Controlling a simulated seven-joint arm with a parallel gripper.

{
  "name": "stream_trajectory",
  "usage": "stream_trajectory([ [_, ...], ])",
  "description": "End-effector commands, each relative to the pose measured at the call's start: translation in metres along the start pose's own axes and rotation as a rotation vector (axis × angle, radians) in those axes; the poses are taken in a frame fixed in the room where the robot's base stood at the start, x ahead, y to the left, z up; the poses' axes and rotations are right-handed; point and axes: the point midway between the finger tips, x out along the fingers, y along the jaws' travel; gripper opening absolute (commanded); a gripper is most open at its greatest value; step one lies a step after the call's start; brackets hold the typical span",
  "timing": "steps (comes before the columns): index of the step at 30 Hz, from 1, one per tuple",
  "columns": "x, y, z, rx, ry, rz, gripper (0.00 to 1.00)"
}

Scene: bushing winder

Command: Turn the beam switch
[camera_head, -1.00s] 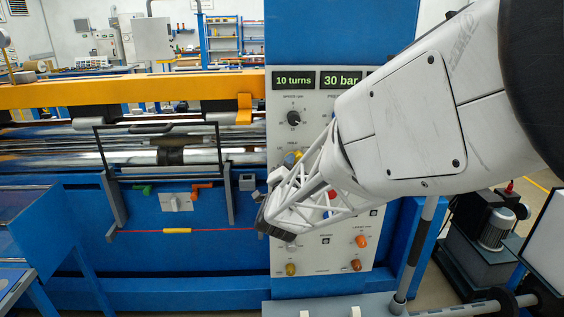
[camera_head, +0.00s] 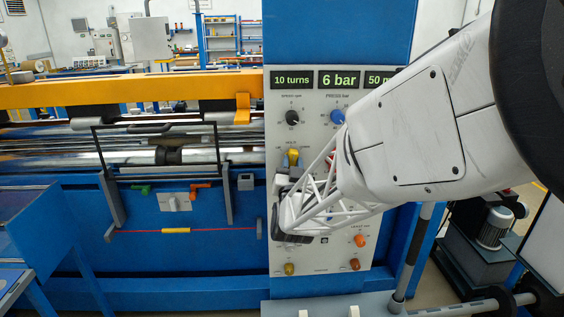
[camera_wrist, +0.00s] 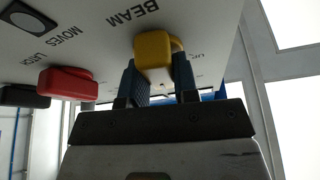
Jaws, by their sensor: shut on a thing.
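The yellow beam switch (camera_wrist: 153,55) shows in the wrist view beside the upside-down word BEAM on the pale panel. My gripper (camera_wrist: 157,80) has its two blue-padded fingers on either side of this switch and is shut on it. In the head view my gripper (camera_head: 290,210) is against the left half of the control panel (camera_head: 340,258). The fingertips and their contact are hard to make out there. A yellow knob (camera_head: 292,158) shows just above my gripper; I cannot tell from the head view whether it is the held one.
A red knob (camera_wrist: 68,83) and a black knob (camera_wrist: 24,96) sit left of the switch in the wrist view. The panel also has a black knob (camera_head: 292,117), a blue knob (camera_head: 338,117) and orange knobs below. My arm hides the panel's right side.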

Motion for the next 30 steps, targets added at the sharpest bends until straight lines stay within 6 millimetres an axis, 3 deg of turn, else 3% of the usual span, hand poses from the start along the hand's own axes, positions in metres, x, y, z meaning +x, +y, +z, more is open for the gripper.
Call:
stream_trajectory([
  [9, -0.0007, 0.0003, 0.0010, -0.152, -0.002, -0.063, 0.04],
  [25, -0.0007, 0.0002, 0.0011, -0.183, -0.002, -0.076, 0.04],
  [26, -0.0007, 0.0002, 0.0011, -0.183, -0.002, -0.076, 0.32],
  [30, -0.0005, 0.0002, 0.0007, -0.183, -0.002, -0.076, 0.53],
])
